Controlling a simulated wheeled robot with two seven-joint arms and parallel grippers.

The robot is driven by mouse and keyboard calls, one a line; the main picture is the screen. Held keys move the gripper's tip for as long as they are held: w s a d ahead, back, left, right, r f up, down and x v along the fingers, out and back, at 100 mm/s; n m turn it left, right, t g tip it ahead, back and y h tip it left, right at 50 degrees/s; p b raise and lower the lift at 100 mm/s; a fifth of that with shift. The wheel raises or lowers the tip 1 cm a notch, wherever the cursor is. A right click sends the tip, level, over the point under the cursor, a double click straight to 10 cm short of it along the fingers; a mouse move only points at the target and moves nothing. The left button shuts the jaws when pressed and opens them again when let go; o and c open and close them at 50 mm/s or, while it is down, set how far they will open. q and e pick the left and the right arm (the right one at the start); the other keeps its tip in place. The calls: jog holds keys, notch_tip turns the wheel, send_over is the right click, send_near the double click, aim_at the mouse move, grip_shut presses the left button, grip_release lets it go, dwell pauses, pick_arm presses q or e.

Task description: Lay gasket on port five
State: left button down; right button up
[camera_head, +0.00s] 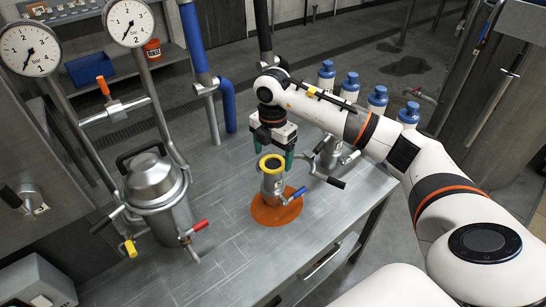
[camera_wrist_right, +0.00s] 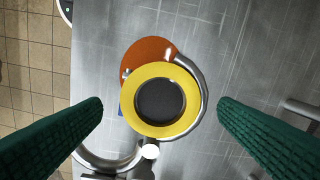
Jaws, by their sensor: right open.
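A flat yellow ring, the gasket by its look (camera_head: 271,163), lies on the open top of a short steel port (camera_head: 271,185). In the right wrist view the gasket (camera_wrist_right: 130,99) surrounds a dark round opening and appears level. I cannot see a number on the port. My right gripper (camera_head: 273,154) is directly above, pointing down, its green fingers apart on either side of the gasket. In the right wrist view the gripper (camera_wrist_right: 161,105) has clear gaps between both fingers and the ring; it holds nothing. My left gripper is not in view.
An orange disc (camera_head: 277,211) surrounds the port's base on the steel table (camera_head: 230,255). A blue-handled valve (camera_head: 295,195) and a black-handled lever (camera_head: 325,177) stick out beside it. A lidded steel vessel (camera_head: 155,190) stands left. Blue-capped bottles (camera_head: 349,87) stand behind my right arm.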

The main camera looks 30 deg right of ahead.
aim_at(273, 162)
notch_tip(273, 162, up, 11)
jog(key=b, duration=0.1)
jog(key=shift+f, duration=0.15)
dwell(0.5)
